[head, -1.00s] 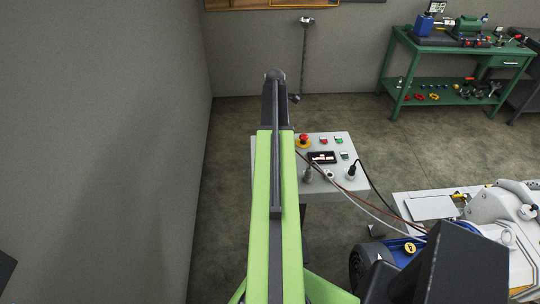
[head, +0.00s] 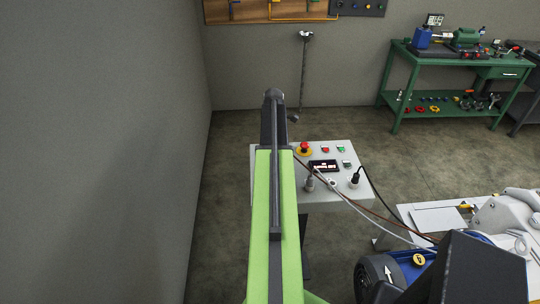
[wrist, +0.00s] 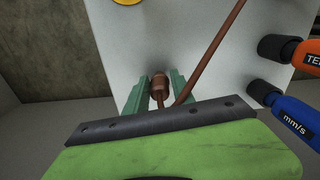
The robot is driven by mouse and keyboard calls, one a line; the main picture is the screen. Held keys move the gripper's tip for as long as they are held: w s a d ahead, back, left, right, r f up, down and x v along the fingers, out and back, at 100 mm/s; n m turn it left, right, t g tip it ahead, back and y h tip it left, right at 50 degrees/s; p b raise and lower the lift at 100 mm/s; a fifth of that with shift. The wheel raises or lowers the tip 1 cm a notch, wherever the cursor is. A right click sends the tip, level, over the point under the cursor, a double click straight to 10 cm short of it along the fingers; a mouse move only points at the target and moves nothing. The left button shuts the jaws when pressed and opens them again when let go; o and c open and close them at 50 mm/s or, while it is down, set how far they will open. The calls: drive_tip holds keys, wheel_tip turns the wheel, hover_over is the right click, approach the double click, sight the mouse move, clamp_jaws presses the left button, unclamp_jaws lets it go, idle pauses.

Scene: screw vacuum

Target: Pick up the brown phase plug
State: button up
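The brown phase plug (wrist: 159,86) shows in the wrist view, between the two green fingers of my gripper (wrist: 159,84). A finger stands close on each side of it. I cannot tell whether both fingers touch it. Its short tail runs toward my gripper's base, where the dark bar hides it. A brown cable (wrist: 212,52) slants up to the right beside the right finger. In the head view my arm hides my gripper and the plug; the brown cable (head: 370,207) shows, coming out from behind the arm.
A white console (head: 335,154) with a red stop button (head: 304,147) and other plugs lies by my arm. In the wrist view an orange connector (wrist: 308,56) and a blue one (wrist: 299,115) are at the right. A blue motor (head: 375,279) is at lower right; a wall is at left.

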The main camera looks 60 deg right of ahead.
clamp_jaws()
drive_tip(key=shift+r, duration=0.1)
